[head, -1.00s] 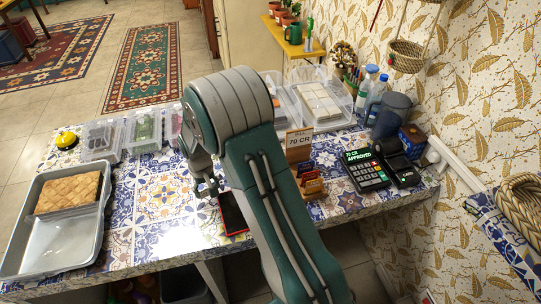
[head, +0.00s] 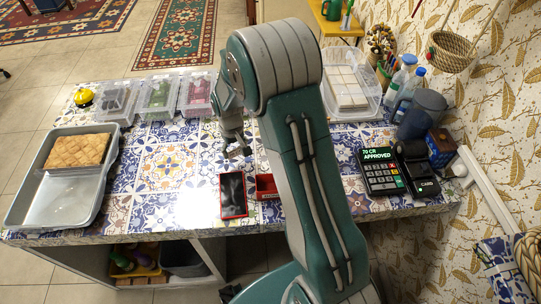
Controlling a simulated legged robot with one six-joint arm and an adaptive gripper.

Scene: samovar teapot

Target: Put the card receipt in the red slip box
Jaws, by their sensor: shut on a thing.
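My gripper (head: 236,148) is above the tiled counter, left of my large green arm link. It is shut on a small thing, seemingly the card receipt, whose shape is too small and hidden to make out. The red slip box (head: 266,187) is an open red tray on the counter, right of a dark phone-like slab. My arm covers its right part. My gripper is behind and slightly left of it, apart from it.
A red-edged dark slab (head: 233,196) lies left of the slip box. A card terminal (head: 380,171) reading "70 CR APPROVED" stands at right. A grey tray (head: 58,205) with a woven pastry is at left. Clear lidded boxes (head: 158,97) line the back. The middle tiles are clear.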

